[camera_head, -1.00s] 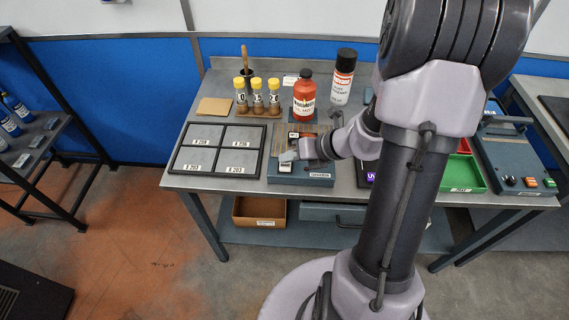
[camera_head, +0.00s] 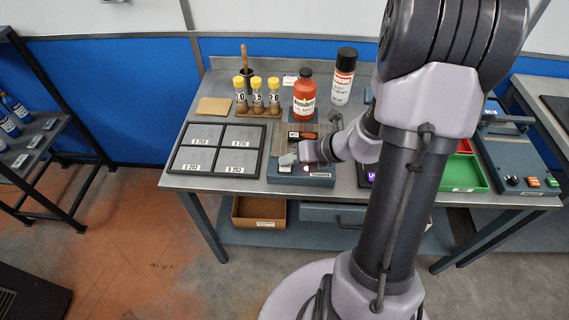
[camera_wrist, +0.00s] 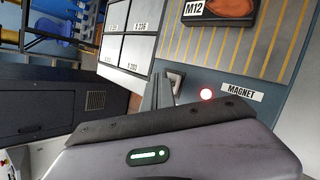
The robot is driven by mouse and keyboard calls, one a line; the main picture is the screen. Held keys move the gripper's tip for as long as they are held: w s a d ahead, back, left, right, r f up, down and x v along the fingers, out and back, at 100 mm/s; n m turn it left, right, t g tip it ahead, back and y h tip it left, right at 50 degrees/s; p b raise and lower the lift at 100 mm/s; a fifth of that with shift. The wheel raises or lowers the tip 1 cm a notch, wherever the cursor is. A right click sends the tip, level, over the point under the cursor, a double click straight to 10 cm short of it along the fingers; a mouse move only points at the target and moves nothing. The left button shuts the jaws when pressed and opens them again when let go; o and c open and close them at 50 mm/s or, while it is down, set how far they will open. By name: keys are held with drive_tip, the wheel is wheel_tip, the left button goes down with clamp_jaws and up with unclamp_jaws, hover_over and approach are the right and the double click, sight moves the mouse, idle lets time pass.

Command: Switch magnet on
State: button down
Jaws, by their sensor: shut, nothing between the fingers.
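The magnet block (camera_head: 318,181) is a blue-grey box with a striped top at the front of the bench. In the wrist view its front face carries a MAGNET label (camera_wrist: 241,91), a lit red lamp (camera_wrist: 206,93) and a pale-framed switch (camera_wrist: 177,79). The switch is partly hidden behind my fingers. My gripper (camera_head: 289,158) is shut and empty, with its tips at the switch; the wrist view also shows it (camera_wrist: 163,86). I cannot tell whether the tips touch the switch. A dark piece labelled M12 with an orange-brown oval (camera_wrist: 230,8) lies on the striped top.
A four-panel tray (camera_head: 262,150) lies left of the block. Behind stand yellow-capped vials (camera_head: 257,98), a red bottle (camera_head: 304,97) and a black-capped spray can (camera_head: 343,77). A green tray (camera_head: 466,177) and a device with buttons (camera_head: 520,160) are on the right, beyond my arm.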

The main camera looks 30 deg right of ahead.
sight(289, 167)
drive_tip(key=shift+r, duration=0.1)
drive_tip(key=shift+r+p, duration=0.65)
drive_tip(key=shift+p, duration=0.05)
wheel_tip(289, 167, up, 6)
drive_tip(key=p, duration=0.6)
